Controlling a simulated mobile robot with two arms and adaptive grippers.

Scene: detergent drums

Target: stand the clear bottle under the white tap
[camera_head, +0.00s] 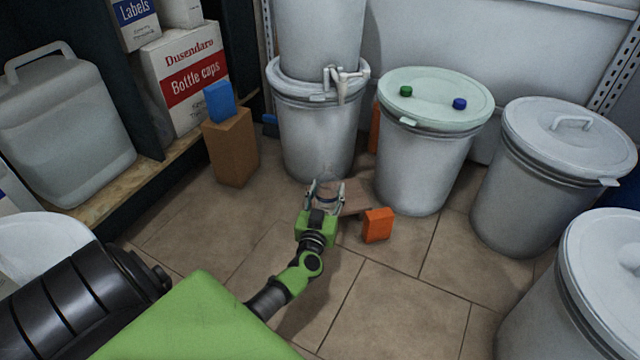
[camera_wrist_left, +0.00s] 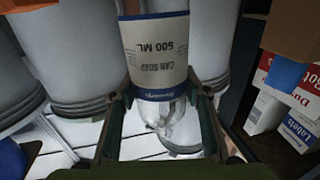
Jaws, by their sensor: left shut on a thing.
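The white tap (camera_head: 342,82) sticks out from the front of the upper drum (camera_head: 320,35), above the lower drum's rim. My left gripper (camera_head: 325,190) is low in front of the lower drum, below the tap and nearer to me. It is shut on the clear bottle (camera_head: 324,197), which shows only partly between the fingers. My right gripper is not in view.
A lidded drum (camera_head: 325,130) supports the upper one. An orange block (camera_head: 377,225) lies right of my gripper, near a flat brown piece (camera_head: 354,197). A pale green-lidded drum (camera_head: 425,140) stands right. A cardboard box (camera_head: 231,148) with a blue block (camera_head: 219,101) stands left.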

